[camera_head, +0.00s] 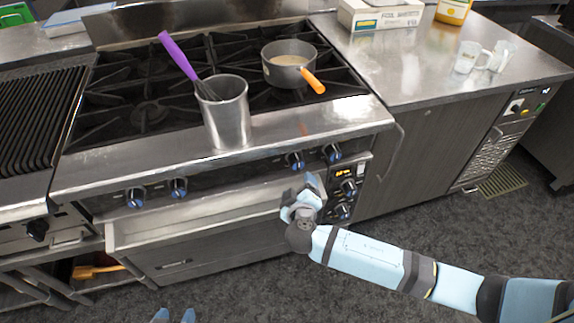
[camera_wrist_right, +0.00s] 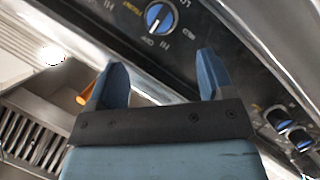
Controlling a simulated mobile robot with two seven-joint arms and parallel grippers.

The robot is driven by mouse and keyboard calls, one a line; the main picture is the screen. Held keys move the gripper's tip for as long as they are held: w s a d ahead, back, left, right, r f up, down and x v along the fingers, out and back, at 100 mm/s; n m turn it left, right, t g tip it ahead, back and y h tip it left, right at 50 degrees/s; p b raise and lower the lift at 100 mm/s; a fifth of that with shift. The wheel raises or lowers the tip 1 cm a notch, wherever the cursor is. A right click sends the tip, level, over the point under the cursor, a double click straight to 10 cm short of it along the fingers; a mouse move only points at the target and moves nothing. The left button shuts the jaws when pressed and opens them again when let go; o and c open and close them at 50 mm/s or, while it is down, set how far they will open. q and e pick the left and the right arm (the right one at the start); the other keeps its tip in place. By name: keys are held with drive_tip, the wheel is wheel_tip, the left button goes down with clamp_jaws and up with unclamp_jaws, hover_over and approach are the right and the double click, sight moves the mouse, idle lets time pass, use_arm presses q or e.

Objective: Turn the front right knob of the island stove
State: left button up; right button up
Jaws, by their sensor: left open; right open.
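The island stove (camera_head: 270,125) has a row of blue-ringed black knobs on its front, with the rightmost knob (camera_head: 331,152) and a neighbour (camera_head: 295,160) near my right gripper. My right gripper (camera_head: 306,182) is open and empty, just below and in front of these two knobs. In the right wrist view, a blue-ringed knob (camera_wrist_right: 158,17) lies beyond the gap between the open fingers (camera_wrist_right: 158,70), not touched. I cannot tell which of the two it is.
A metal pot (camera_head: 228,112) with a purple-handled whisk (camera_head: 178,55) and a saucepan (camera_head: 287,70) stand on the stove. A panel with more knobs (camera_head: 347,187) is right of my right gripper. A ledge (camera_head: 200,222) juts out below the stove's knob row.

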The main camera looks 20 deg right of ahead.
sight(298, 167)
drive_tip(key=x, duration=1.1)
drive_tip(key=shift+w, duration=0.15)
drive_tip(key=shift+w+d+f, duration=0.15)
drive_tip(key=shift+w+d, duration=0.05)
drive_tip(key=shift+w, duration=0.35)
use_arm(q)
drive_tip(key=shift+a+f, duration=0.2)
drive_tip(key=shift+f, duration=0.05)
drive_tip(key=shift+d, duration=0.1)
use_arm(e)
drive_tip(key=shift+c, duration=0.7)
drive_tip(key=c, duration=0.8)
